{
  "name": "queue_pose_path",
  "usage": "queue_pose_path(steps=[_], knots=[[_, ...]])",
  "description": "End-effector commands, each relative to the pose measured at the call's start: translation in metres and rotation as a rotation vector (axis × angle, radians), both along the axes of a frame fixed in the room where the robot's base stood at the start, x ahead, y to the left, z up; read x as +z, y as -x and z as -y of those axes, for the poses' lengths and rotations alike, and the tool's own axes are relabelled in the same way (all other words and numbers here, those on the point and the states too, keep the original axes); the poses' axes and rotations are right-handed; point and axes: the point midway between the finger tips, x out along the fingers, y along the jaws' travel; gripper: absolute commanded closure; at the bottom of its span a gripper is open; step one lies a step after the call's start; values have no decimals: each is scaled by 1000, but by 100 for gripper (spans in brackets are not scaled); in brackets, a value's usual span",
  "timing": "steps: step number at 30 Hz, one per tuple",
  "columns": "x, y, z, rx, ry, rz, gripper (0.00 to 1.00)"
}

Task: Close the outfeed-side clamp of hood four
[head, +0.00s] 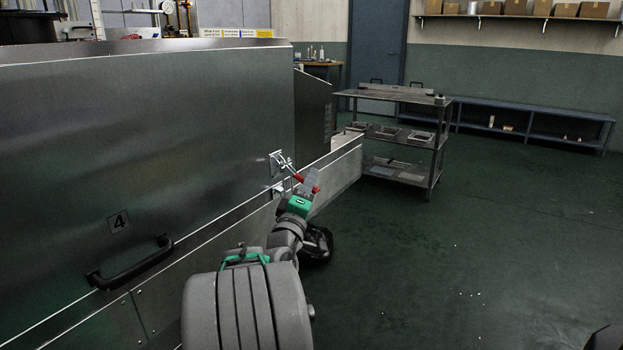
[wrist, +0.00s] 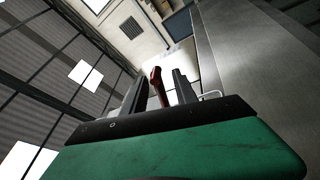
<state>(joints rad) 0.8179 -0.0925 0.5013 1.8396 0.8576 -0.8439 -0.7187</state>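Hood four (head: 190,130) is a large bare metal panel marked with a "4" plate (head: 118,221). A toggle clamp (head: 277,164) sits near the right end of its lower edge, with its red-handled lever (head: 299,177) sticking out from the panel. My gripper (head: 311,180) is at the outer end of this lever and partly covers it. In the wrist view the red handle (wrist: 157,86) stands between the two fingers of my gripper (wrist: 158,92). Gaps seem to show on both sides of the handle, so the fingers look open around it.
A black handle (head: 131,264) juts from the hood at lower left. A metal ledge (head: 338,170) runs on past the clamp. A grey trolley (head: 437,150) with trays stands beyond, before a blue bench (head: 540,127). The green floor (head: 480,240) at right is mostly clear.

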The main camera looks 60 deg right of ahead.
Motion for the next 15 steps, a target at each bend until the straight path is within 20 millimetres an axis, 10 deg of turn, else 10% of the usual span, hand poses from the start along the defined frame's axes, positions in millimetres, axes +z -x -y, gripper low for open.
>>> queue_pose_path(steps=[15], knots=[[7, -2, 23, -4, -1, -1, 72]])
